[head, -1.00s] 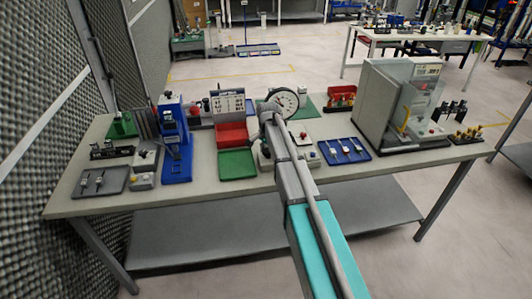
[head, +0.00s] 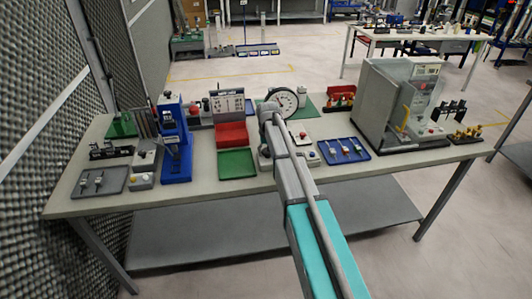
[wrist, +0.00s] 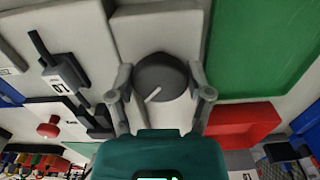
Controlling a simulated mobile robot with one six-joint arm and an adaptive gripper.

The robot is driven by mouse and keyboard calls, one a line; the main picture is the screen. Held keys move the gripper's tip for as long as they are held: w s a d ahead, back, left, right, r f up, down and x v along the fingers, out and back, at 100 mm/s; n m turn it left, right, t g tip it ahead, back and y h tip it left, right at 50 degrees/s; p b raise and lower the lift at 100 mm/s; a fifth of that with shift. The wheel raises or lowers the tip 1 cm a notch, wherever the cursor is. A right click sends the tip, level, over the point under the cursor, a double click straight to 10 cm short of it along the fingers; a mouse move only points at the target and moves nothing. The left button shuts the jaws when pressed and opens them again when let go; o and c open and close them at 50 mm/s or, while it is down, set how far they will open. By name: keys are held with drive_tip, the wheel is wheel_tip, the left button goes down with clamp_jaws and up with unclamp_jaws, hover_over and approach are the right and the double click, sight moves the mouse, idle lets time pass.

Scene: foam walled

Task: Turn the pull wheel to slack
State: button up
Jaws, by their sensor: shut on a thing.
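The pull wheel (wrist: 161,77) is a dark round knob with a white pointer line that slants to the lower left in the wrist view. It sits on a light grey block (wrist: 158,33). My gripper (wrist: 161,84) has one finger on each side of the knob and is shut on it. In the head view my arm covers the wheel and the gripper. A round white dial gauge (head: 283,102) stands just behind the end of my arm; its needle is too small to read.
A green tray (head: 236,164) and a red bin (head: 232,134) stand left of my arm. A blue tray with small parts (head: 343,151) lies to the right, before a large grey machine (head: 385,100). A red button (wrist: 48,130) and a dark lever (wrist: 64,72) are close by.

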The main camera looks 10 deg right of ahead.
drive_tip(key=n, duration=0.4)
drive_tip(key=shift+w+n, duration=0.25)
drive_tip(key=shift+n, duration=0.15)
drive_tip(key=n, duration=0.3)
drive_tip(key=shift+n, duration=0.4)
drive_tip(key=o, duration=1.1)
drive_tip(key=shift+c, duration=0.2)
drive_tip(key=shift+o, duration=0.4)
drive_tip(key=shift+s, duration=0.1)
drive_tip(key=shift+r, duration=0.15)
